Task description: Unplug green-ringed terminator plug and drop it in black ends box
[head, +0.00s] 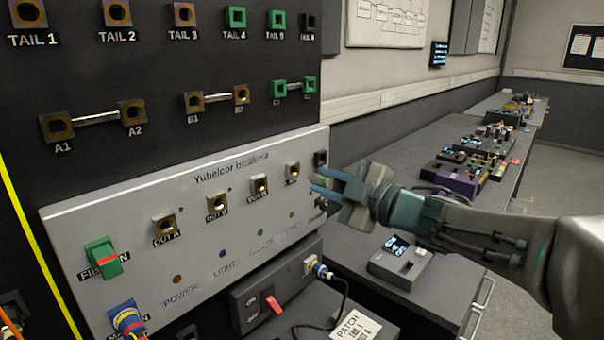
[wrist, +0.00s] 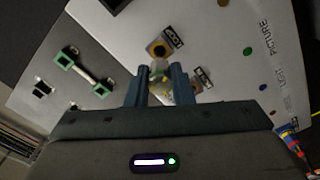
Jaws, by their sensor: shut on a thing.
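My gripper (head: 322,183) is at the right end of the grey breakout panel (head: 130,215), its blue fingers pointing left toward the panel face. In the wrist view my gripper (wrist: 160,84) is shut on a small pale plug (wrist: 159,68) with a greenish tint, taken as the terminator plug. Its ring is too small to make out clearly. The plug lies in front of a brass-coloured socket (wrist: 157,46); I cannot tell whether it is still seated in a socket. I cannot identify the black ends box in either view.
A dark unit with a red switch (head: 271,304) and a plugged cable stands below the panel. A small device with a screen (head: 399,256) sits on the bench to its right. Green (head: 103,257) and blue (head: 127,319) connectors protrude from the panel's left side.

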